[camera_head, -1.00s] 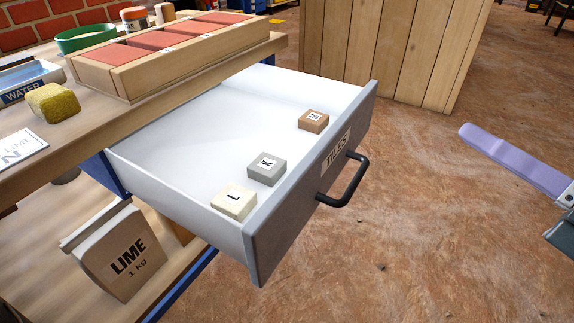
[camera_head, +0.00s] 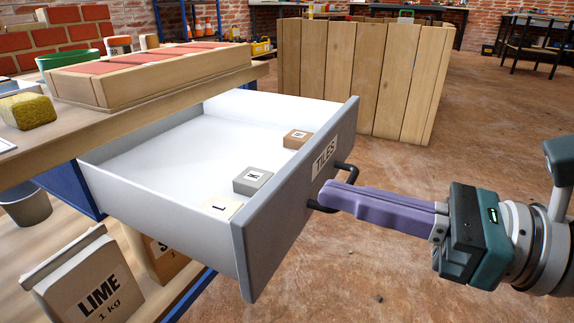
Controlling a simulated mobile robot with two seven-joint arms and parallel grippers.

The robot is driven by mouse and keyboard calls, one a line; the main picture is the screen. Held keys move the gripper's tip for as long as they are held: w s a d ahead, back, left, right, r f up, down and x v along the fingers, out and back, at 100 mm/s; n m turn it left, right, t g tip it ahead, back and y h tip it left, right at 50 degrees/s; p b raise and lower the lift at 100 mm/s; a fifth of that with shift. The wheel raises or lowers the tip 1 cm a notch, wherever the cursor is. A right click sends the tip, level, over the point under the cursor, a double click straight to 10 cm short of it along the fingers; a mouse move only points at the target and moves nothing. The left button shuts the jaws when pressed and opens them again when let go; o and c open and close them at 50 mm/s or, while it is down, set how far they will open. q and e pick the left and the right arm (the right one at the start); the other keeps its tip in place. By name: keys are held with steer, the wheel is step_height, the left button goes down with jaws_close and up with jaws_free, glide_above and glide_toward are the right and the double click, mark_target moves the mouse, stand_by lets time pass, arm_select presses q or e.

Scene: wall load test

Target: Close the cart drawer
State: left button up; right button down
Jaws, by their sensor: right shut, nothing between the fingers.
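The cart drawer (camera_head: 150,154) stands pulled out from under the cart top (camera_head: 70,137). Its grey front (camera_head: 270,225) has a "TILES" label and a black handle (camera_head: 346,167). Inside lie a cream block (camera_head: 222,208), a grey block (camera_head: 253,181) and a brown block (camera_head: 297,139) near the front. My right gripper (camera_head: 326,197) has long purple fingers, shut and empty. Its tips are at the handle and cover part of it; I cannot tell whether they touch it. My left gripper is not in view.
A wooden crate of red bricks (camera_head: 150,85), a yellow sponge (camera_head: 27,111) and a green bowl (camera_head: 68,58) are on the cart top. A lime bag (camera_head: 90,285) stands on the lower shelf.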

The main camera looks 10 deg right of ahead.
mark_target(288, 182)
steer(key=shift+x, duration=1.7)
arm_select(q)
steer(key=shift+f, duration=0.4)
